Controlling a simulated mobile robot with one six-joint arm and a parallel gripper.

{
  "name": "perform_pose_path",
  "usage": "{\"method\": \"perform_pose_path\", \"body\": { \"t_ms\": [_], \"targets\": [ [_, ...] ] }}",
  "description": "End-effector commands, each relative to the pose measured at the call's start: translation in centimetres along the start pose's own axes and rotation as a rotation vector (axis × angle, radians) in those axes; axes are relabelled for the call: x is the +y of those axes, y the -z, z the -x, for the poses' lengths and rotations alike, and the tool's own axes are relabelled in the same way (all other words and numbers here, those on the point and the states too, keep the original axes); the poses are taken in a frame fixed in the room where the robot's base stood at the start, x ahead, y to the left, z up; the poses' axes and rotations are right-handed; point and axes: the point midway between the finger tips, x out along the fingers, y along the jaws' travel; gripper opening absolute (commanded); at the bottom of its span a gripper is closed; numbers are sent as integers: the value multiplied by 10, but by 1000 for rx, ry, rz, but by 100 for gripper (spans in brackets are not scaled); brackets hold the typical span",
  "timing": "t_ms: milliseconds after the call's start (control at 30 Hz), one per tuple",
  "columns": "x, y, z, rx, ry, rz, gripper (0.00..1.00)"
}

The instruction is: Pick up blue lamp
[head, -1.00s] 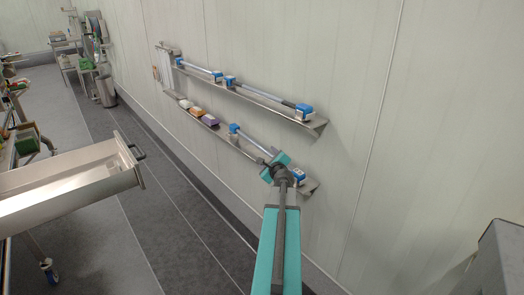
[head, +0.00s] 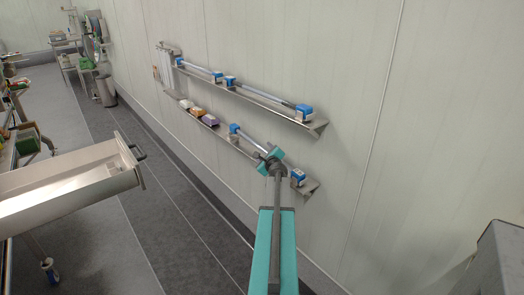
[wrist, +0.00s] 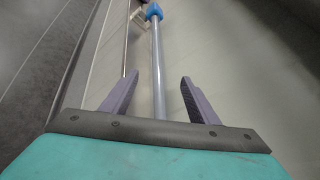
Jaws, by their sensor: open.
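A blue-ended lamp with a grey tube lies along the lower wall shelf; its left blue end (head: 234,129) shows in the head view, and my arm covers part of the rest. A blue-and-white end (head: 298,176) shows on the shelf just right of my arm. In the wrist view the grey tube (wrist: 158,75) runs up between my fingers to a blue end (wrist: 153,12). My gripper (wrist: 158,85) is open, one finger on each side of the tube. I cannot tell how far the tube is from the fingers in depth.
The upper shelf (head: 316,126) holds two more blue-ended lamps, one of them the nearer lamp (head: 268,95). Small white, orange and purple boxes (head: 197,111) sit on the lower shelf. An open metal drawer (head: 70,185) juts out at left. A grey box-like object (head: 500,260) stands at lower right.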

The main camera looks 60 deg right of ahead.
Motion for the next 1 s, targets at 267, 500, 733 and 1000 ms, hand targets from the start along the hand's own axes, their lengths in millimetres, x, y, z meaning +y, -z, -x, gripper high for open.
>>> {"method": "perform_pose_path", "body": {
  "t_ms": [267,500,733,1000],
  "targets": [
    [0,0,-2,0,0,0,54],
    [0,0,-4,0,0,0,54],
    [1,-1,-19,0,0,-1,54],
    [2,-1,-42,0,1,0,54]
  ]
}}
